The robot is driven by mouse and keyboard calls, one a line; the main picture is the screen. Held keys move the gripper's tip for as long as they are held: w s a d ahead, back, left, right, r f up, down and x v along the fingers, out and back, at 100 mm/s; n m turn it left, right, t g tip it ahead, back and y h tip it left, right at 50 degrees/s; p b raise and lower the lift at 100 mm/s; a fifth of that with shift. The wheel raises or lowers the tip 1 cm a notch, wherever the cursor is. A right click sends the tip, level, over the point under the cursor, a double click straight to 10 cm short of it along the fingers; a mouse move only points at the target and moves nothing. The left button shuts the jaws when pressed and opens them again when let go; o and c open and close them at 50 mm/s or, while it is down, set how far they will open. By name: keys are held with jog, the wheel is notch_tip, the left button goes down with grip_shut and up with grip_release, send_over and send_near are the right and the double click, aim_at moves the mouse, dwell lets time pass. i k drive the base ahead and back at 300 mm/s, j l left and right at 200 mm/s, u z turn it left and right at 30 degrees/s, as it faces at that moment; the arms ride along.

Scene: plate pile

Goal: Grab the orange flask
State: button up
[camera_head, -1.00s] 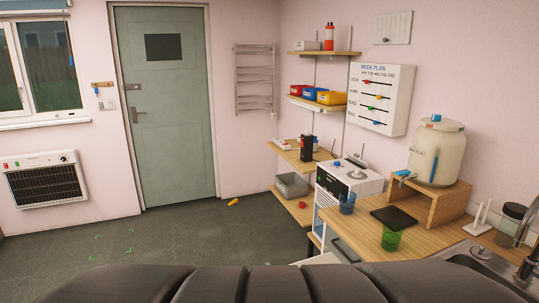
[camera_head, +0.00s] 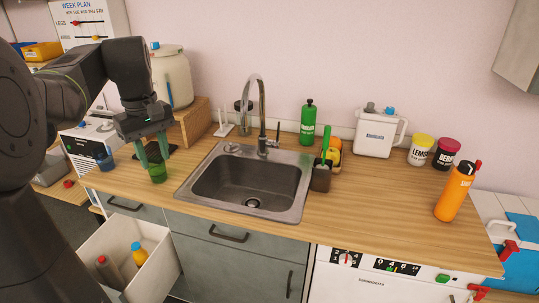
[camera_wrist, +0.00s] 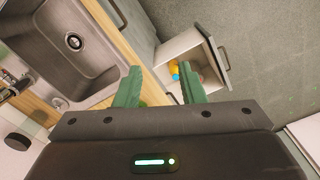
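An orange flask (camera_head: 455,193) with a dark top and a red part stands upright at the right end of the wooden counter in the head view. My gripper (camera_head: 153,152) is far to its left, above the counter's left part. In the wrist view, the two green fingers of my gripper (camera_wrist: 158,88) are apart with nothing held between them. The orange flask is not in the wrist view.
A sink (camera_head: 248,185) with a tall faucet (camera_head: 262,110) lies between my gripper and the flask. An open drawer (camera_head: 105,245) holds bottles.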

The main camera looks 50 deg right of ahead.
aim_at(458, 184)
jog(key=k+l, duration=0.45)
jog(key=k, duration=0.15)
jog(key=k+l, duration=0.45)
jog(key=k, duration=0.15)
jog(key=k+l+u, duration=0.1)
jog(key=k+l, duration=0.35)
jog(key=l, duration=0.2)
jog(key=k+l, duration=0.45)
jog(key=l, duration=0.15)
jog(key=l+u, duration=0.1)
jog(key=l, duration=0.6)
